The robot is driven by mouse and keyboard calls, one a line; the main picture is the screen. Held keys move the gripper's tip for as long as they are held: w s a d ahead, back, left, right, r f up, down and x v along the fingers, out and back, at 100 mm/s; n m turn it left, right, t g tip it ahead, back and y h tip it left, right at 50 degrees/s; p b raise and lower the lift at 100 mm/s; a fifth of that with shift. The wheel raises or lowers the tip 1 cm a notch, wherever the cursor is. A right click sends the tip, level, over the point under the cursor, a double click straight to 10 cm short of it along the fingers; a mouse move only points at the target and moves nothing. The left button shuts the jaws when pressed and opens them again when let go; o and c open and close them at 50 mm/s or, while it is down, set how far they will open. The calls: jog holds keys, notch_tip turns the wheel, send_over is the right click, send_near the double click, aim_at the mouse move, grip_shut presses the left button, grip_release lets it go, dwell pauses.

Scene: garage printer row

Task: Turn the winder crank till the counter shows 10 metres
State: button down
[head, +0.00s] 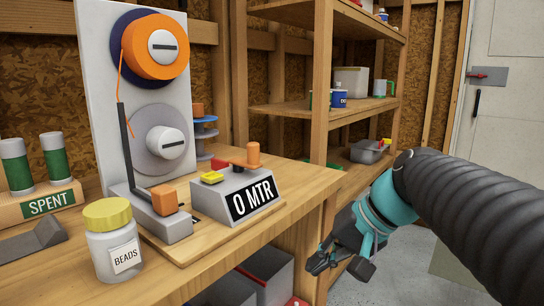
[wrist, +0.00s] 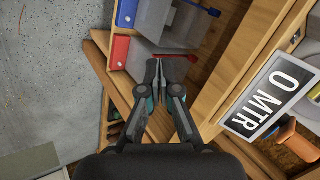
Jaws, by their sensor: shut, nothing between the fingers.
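The winder (head: 135,95) stands on the bench, a white upright panel with an orange spool (head: 155,45) at the top and a grey reel (head: 150,140) below. The counter box (head: 237,195) at its right reads "0 MTR"; the counter (wrist: 268,95) also shows turned on its side in the wrist view. The knob also shows in the wrist view (wrist: 287,132). My gripper (head: 335,262) is shut and empty, low beyond the bench's right edge, apart from the crank.
A jar of beads (head: 113,245) stands at the bench's front, left of the counter. A "SPENT" rack (head: 45,203) holds green-and-white rolls. Wooden shelves (head: 322,80) rise behind. Grey bins (head: 265,272) sit under the bench. Grey floor (head: 405,255) is open at the right.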

jog(key=w+d+r+n+g+y+b, duration=0.1)
jog(key=w+d+r+y+b, duration=0.15)
jog(key=w+r+y, duration=0.5)
jog(key=w+d+r+n+g+y+b, duration=0.1)
jog(key=w+d+r+n+g+y, duration=0.2)
jog(key=w+r, duration=0.6)
jog(key=shift+m+t+y, duration=0.45)
jog(key=shift+m+t, duration=0.25)
jog(key=a, duration=0.8)
jog(key=a+f, duration=0.1)
jog(key=a, duration=0.3)
jog(key=shift+s+a+b, duration=0.1)
jog(key=shift+a+b, duration=0.05)
jog(key=shift+b, duration=0.15)
jog(key=shift+s+a, duration=0.45)
jog(key=shift+s+b, duration=0.1)
jog(key=shift+b, duration=0.2)
